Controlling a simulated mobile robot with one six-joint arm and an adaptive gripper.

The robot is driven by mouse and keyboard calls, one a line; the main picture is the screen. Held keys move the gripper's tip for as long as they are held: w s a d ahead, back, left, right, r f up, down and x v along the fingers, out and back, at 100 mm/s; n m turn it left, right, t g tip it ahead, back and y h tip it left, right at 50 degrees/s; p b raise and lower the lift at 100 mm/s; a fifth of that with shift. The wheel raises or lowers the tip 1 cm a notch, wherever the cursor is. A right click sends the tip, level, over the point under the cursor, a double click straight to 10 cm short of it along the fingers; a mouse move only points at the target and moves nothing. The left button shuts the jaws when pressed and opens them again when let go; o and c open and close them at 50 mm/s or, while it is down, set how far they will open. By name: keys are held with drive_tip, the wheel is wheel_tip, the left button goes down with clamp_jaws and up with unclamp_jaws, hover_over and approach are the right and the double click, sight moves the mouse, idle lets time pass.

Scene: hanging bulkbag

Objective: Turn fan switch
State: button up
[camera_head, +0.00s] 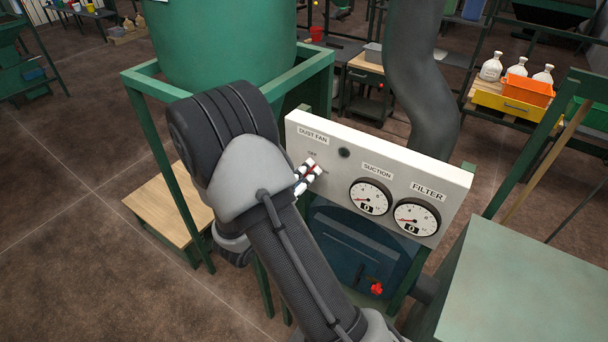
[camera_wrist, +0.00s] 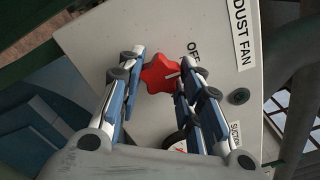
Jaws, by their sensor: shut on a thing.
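The fan switch is a red star-shaped knob (camera_wrist: 158,74) on the white control panel (camera_head: 325,150), next to the "OFF" and "DUST FAN" lettering. A short white mark shows on the knob, toward the "OFF" label. My gripper (camera_wrist: 156,82) has one finger on each side of the knob and is shut on it. In the head view, my gripper (camera_head: 308,178) is at the panel's left part, and only a little red of the knob shows between the fingers.
Suction (camera_head: 370,196) and filter (camera_head: 416,218) gauges sit right of the switch, both reading 0. A black round part (camera_head: 344,153) is close by on the panel. A green frame (camera_head: 150,85) stands to the left, and a grey-green box top (camera_head: 525,280) is at lower right.

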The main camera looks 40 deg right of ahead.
drive_tip(key=shift+c, duration=1.1)
drive_tip(key=shift+m, duration=0.3)
drive_tip(key=m+b, duration=0.2)
drive_tip(key=m, duration=0.1)
drive_tip(key=shift+f+m, duration=0.1)
drive_tip(key=shift+m, duration=0.3)
drive_tip(key=m+b, duration=0.3)
drive_tip(key=m, duration=0.1)
drive_tip(key=shift+f+m, duration=0.1)
drive_tip(key=shift+m, duration=0.2)
drive_tip(key=m+b, duration=0.4)
drive_tip(key=shift+m, duration=0.3)
drive_tip(key=m+b, duration=0.4)
drive_tip(key=shift+w+b, duration=0.1)
drive_tip(key=shift+b, duration=0.25)
drive_tip(key=shift+m, duration=0.3)
